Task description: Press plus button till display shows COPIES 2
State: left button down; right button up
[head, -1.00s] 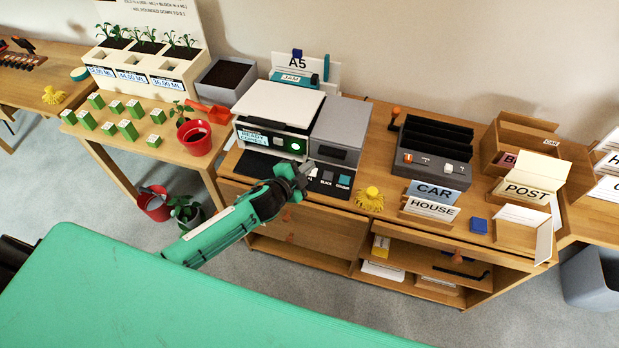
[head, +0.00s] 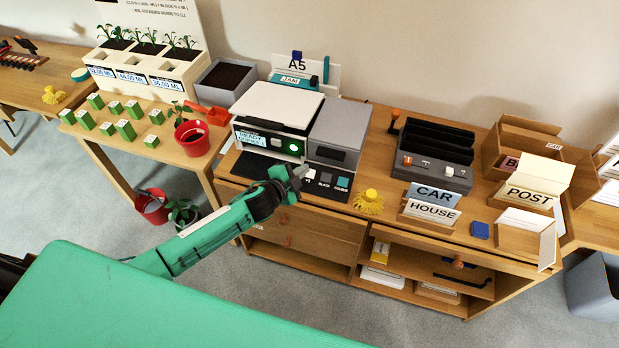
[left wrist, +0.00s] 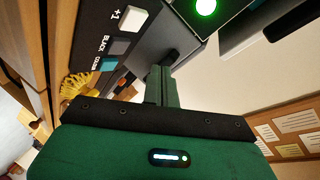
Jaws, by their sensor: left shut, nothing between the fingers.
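The copier (head: 277,115) stands on the wooden cabinet. Its display (head: 252,138) is lit and reads READY with a COPIES line below; the number is too small to read. The white plus button (head: 310,175), marked +1, sits on the dark front panel beside the black and colour keys. The plus button also shows in the left wrist view (left wrist: 131,18). My left gripper (head: 302,171) is shut and empty, its tips close to the left of the plus button; in the left wrist view its fingers (left wrist: 161,72) appear apart from the key. My right gripper is out of view.
A green-lit round button (head: 294,147) is on the copier front. A yellow tassel-like object (head: 369,202) lies right of the panel. A dark grey sorter (head: 433,155) and the CAR (head: 433,195) and HOUSE (head: 431,211) cards stand further right.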

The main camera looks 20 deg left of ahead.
aim_at(310, 173)
pick_arm(q)
jog(key=f+b, duration=0.1)
jog(key=w+f+b, duration=0.2)
jog(key=shift+f, duration=0.4)
jog(key=shift+w+f, duration=0.25)
jog(key=shift+f, duration=0.1)
dwell(0.5)
dwell(0.9)
jog(key=shift+b, duration=0.3)
jog(key=shift+w+f, duration=0.25)
jog(key=shift+f, duration=0.1)
